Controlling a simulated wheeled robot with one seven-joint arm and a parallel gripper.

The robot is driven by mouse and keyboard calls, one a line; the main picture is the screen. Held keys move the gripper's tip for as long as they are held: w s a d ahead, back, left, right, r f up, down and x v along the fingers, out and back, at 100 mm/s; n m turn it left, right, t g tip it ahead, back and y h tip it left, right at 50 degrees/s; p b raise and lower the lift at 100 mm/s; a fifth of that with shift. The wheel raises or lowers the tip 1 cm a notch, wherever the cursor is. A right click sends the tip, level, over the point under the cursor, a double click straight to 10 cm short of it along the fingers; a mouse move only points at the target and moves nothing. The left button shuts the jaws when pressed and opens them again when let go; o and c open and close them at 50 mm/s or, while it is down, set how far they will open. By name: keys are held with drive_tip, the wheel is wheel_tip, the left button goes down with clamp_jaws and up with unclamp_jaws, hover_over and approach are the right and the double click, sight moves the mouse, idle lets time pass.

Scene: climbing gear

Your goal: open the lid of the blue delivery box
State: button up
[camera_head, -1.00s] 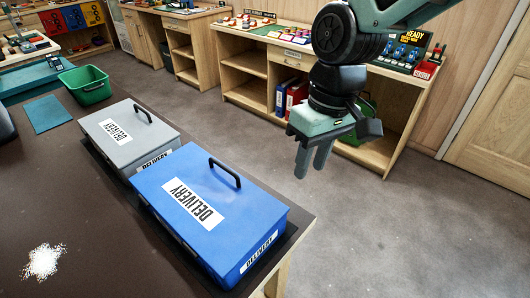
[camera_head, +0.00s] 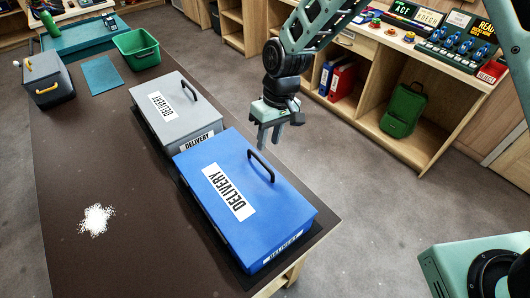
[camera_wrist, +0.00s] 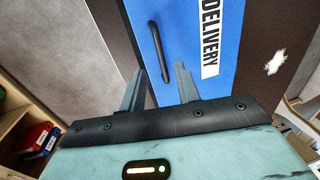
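The blue delivery box (camera_head: 246,205) stands on the dark table, its lid shut. A black handle (camera_head: 261,166) sits on the lid near its far right edge, and a white DELIVERY label lies beside it. My gripper (camera_head: 268,139) hangs above and just beyond the box's far right side, fingers pointing down, apart from the handle. In the wrist view the two fingers (camera_wrist: 160,85) are spread with nothing between them. The handle (camera_wrist: 159,52) lies ahead of the fingertips there, with the blue lid (camera_wrist: 185,40) around it.
A grey delivery box (camera_head: 172,108) stands right beside the blue one. A dark box with a yellow handle (camera_head: 48,82), a teal mat (camera_head: 104,81) and a green bin (camera_head: 136,49) are farther left. The front of the table (camera_head: 110,170) is mostly clear, with a white speckled patch (camera_head: 96,220).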

sight(264, 163)
drive_tip(key=f, duration=0.2)
drive_tip(key=f+p, duration=0.1)
drive_tip(key=f, duration=0.1)
drive_tip(key=a+f, duration=0.1)
drive_tip(key=f, duration=0.1)
drive_tip(key=shift+s+f+p, duration=0.3)
drive_tip(key=shift+s+f, duration=0.1)
clamp_jaws()
